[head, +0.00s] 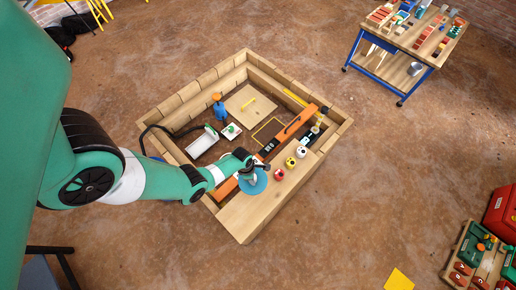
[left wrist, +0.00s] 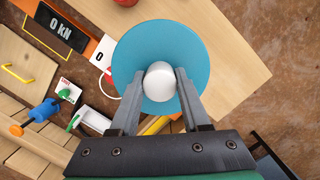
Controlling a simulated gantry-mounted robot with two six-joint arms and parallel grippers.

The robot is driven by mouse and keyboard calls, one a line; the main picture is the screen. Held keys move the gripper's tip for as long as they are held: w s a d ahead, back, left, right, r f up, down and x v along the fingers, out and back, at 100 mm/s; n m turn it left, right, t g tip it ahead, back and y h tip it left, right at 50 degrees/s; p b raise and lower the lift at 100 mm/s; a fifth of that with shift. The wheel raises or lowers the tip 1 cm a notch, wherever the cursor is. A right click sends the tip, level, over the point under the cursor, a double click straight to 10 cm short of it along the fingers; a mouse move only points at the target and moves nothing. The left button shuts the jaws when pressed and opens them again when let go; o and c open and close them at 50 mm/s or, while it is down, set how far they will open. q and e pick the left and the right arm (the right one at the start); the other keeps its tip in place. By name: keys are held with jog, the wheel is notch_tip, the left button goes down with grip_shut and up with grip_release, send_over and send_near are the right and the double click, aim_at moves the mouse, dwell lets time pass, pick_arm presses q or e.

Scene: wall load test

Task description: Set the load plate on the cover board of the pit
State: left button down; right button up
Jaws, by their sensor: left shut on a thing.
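The load plate (head: 253,183), a round blue disc, hangs from my left gripper (head: 252,168) above the near side of the wood-walled pit. In the left wrist view the left gripper (left wrist: 160,80) is shut on the plate's white knob, and the blue disc (left wrist: 160,38) spreads out beyond the fingers. A pale board with a yellow handle, which looks like the cover board (head: 240,107), lies flat inside the pit toward the back. It also shows in the left wrist view (left wrist: 22,55), apart from the plate. My right gripper is not in view.
An orange beam (head: 299,124) crosses the pit, beside a yellow outlined square (head: 268,131). A "0 kN" display (left wrist: 62,30) is there too. A blue bottle-like thing (head: 219,109) and a white tray (head: 201,144) stand left. Coloured weights (head: 290,162) sit on the wide near plank (head: 262,208).

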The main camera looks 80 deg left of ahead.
aim_at(255, 193)
pick_arm(q)
jog(key=d+f+b, duration=0.5)
jog(key=shift+d+f, duration=0.3)
jog(key=shift+f, duration=0.1)
jog(key=shift+w+d, duration=0.1)
jog(key=shift+d, duration=0.1)
jog(key=f+b, duration=0.1)
jog(key=f, duration=0.1)
jog(key=d+f+b, duration=0.1)
jog(key=f+b, duration=0.1)
jog(key=shift+a+f+b, duration=0.1)
jog(key=shift+f+b, duration=0.05)
jog(key=shift+b, duration=0.15)
jog(key=shift+r, duration=0.2)
jog(key=shift+f, duration=0.25)
jog(key=shift+c, duration=1.9)
grip_release()
jog(key=shift+r, duration=0.1)
